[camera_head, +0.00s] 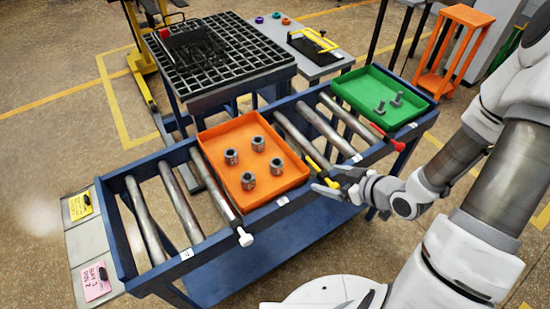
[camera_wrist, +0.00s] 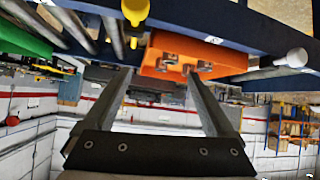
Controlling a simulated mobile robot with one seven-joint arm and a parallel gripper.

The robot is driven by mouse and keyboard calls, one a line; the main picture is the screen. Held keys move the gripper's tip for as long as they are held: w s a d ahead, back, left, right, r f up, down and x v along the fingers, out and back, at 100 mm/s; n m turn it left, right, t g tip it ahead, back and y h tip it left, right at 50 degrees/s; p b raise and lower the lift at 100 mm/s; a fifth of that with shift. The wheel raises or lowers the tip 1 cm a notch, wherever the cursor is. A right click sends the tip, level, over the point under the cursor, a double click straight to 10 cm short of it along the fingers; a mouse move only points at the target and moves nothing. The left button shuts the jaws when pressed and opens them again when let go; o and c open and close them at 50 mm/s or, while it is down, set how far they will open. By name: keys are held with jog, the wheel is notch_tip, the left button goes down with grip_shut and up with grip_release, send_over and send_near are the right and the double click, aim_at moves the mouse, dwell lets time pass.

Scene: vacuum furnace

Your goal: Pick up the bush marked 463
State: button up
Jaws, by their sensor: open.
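Several grey cylindrical bushes stand upright, apart from each other, in the orange tray (camera_head: 219,136): a left one (camera_head: 231,157), a back right one (camera_head: 258,144), a right one (camera_head: 276,166) and a front one (camera_head: 248,181). The number 463 cannot be read on any of them. The tray also shows in the wrist view (camera_wrist: 172,45), with the bushes small and unclear inside. My gripper (camera_head: 328,185) is just right of the tray, near the front rail. Its two fingers (camera_wrist: 161,72) are apart with nothing between them.
The blue roller table (camera_head: 290,222) carries a green tray (camera_head: 420,107) with two grey parts at the right. Yellow (camera_head: 328,170), red (camera_head: 397,144) and white (camera_head: 245,238) stop ends stick out along its front. A black grid table (camera_head: 240,60) stands behind. Bare rollers lie left of the orange tray.

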jog(key=s+a+y, duration=0.1)
jog(key=a+y, duration=0.1)
jog(key=a, duration=0.1)
jog(key=b, duration=0.8)
send_near(278, 163)
jog(key=a+f, duration=0.1)
jog(key=w+a+f, duration=0.1)
jog(key=shift+a+f, duration=0.2)
jog(key=shift+a, duration=0.15)
jog(key=shift+w+d+r+x, duration=0.1)
jog(key=shift+w+x, duration=0.05)
jog(key=shift+x, duration=0.8)
jog(key=shift+w+d+r+x, duration=0.1)
jog(key=shift+w+x, duration=0.05)
jog(key=shift+x, duration=0.8)
jog(key=shift+w+r+x, duration=0.1)
jog(key=shift+w+x, duration=0.05)
jog(key=shift+x, duration=0.8)
grip_shut()
